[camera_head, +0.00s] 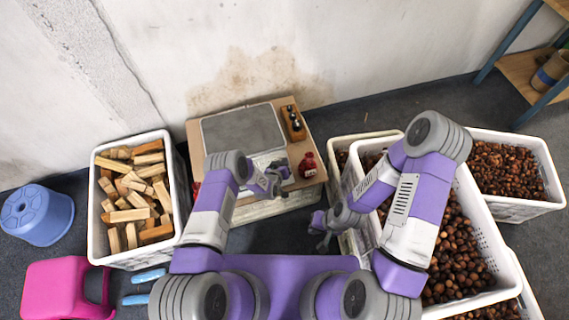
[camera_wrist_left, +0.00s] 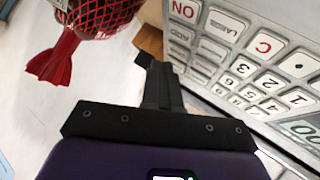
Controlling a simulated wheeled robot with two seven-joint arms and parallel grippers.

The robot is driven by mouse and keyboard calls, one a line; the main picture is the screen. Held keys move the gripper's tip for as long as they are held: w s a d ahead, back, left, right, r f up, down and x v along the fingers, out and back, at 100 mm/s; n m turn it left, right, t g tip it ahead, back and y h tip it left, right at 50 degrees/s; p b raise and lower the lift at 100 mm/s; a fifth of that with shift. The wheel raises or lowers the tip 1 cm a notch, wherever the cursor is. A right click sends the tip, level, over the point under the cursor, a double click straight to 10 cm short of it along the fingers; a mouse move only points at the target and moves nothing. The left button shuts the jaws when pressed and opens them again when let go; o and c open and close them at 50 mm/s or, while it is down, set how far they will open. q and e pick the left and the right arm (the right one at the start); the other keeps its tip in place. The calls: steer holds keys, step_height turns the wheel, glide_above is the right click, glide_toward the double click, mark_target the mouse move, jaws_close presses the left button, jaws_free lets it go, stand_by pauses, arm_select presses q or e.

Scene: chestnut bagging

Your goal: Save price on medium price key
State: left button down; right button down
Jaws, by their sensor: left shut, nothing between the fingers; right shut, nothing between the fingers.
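The scale (camera_head: 240,128) stands on a small table, its grey plate at the back and its keypad side towards me. In the left wrist view its keypad (camera_wrist_left: 250,60) fills the right side, with ON, C and number keys. I cannot tell which key is the medium price key; the smaller keys at the keypad's left are hard to read. My left gripper (camera_head: 277,178) is at the front right of the scale. In the wrist view its fingers (camera_wrist_left: 158,72) are shut and empty, left of the keys. My right gripper (camera_head: 322,232) is lower, shut and empty, beside a white crate.
A red mesh bag (camera_head: 308,164) lies close right of my left gripper; it also shows in the wrist view (camera_wrist_left: 95,18). Weights in a wooden block (camera_head: 293,122) stand behind it. A wood crate (camera_head: 97,215) is left, chestnut crates (camera_head: 548,160) right.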

stand_by(0.7)
arm_select(q)
steer(key=shift+w+f, duration=0.15)
steer(key=shift+f, duration=0.25)
steer(key=shift+a+f, duration=0.1)
steer(key=shift+f, duration=0.25)
stand_by(0.4)
stand_by(0.3)
steer(key=shift+r+p, duration=0.65)
steer(key=shift+r, duration=0.1)
steer(key=r+p, duration=0.1)
steer(key=s+r+p, duration=0.1)
steer(key=r+p, duration=0.2)
steer(key=shift+s+d+r, duration=0.35)
steer(key=shift+s+r, duration=0.05)
